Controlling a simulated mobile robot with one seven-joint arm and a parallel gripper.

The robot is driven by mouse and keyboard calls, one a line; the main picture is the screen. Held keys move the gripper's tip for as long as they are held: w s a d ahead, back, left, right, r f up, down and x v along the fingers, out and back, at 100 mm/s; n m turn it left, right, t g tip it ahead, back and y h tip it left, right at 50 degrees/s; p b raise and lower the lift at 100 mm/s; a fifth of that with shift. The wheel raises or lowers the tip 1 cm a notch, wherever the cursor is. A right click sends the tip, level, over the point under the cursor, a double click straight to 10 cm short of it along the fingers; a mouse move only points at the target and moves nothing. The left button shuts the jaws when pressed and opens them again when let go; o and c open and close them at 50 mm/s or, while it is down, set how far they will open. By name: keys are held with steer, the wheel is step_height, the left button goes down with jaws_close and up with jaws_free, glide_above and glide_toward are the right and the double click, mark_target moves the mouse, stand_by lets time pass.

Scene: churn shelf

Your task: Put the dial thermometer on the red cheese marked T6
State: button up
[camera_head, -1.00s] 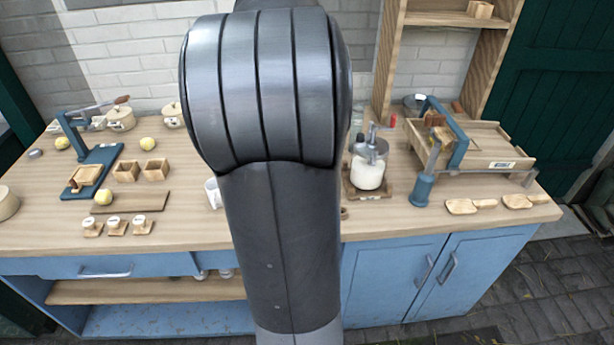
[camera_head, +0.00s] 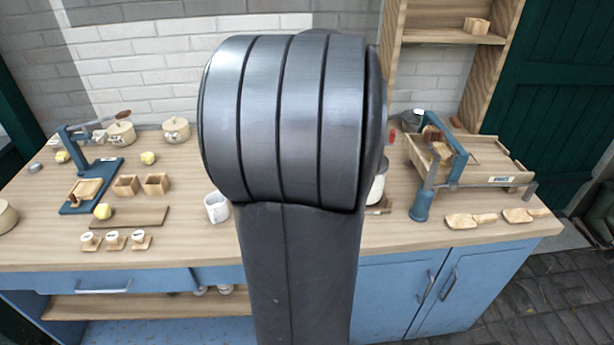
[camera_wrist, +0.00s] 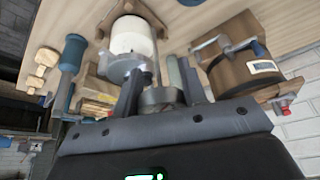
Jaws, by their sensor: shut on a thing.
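In the wrist view my gripper (camera_wrist: 160,82) has its two fingers shut on a small grey round thing (camera_wrist: 160,98), which looks like the dial thermometer; its face cannot be read. It is held above or beside the worktop, near the white-filled glass jar churn (camera_wrist: 133,38). In the head view my own arm covers the middle of the bench and hides the gripper and what it holds. I cannot make out a red cheese or a T6 mark in either view.
In the wrist view a brown drum (camera_wrist: 232,68) with a label stands right of the fingers and a blue post (camera_wrist: 72,52) left. In the head view the bench holds a white mug (camera_head: 217,207), a blue press (camera_head: 95,180), weights (camera_head: 115,240) and wooden paddles (camera_head: 470,220).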

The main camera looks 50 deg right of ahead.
steer(key=shift+w+a+f, duration=0.3)
steer(key=shift+w+f, duration=1.15)
steer(key=shift+f, duration=0.1)
steer(key=shift+w+a+f, duration=0.35)
steer(key=shift+w+f, duration=1.1)
steer(key=shift+f, duration=0.05)
steer(key=shift+w+a+f, duration=0.3)
steer(key=shift+w+f, duration=1.15)
steer(key=shift+f, duration=0.1)
steer(key=shift+f, duration=0.1)
steer(key=o, duration=1)
steer(key=shift+c, duration=0.2)
steer(key=v, duration=1.2)
steer(key=a+r+n+t+y, duration=0.25)
steer(key=a+n, duration=0.45)
steer(key=a, duration=1.4)
steer(key=s+a+n+t+y, duration=0.1)
steer(key=s+a+n, duration=0.2)
steer(key=a, duration=0.5)
steer(key=s+a+f+n+y, duration=0.1)
steer(key=s+a+n, duration=0.3)
steer(key=s+a, duration=0.2)
steer(key=shift+s+a+f+t, duration=0.25)
steer(key=shift+s+a+t, duration=0.1)
steer(key=shift+a, duration=0.8)
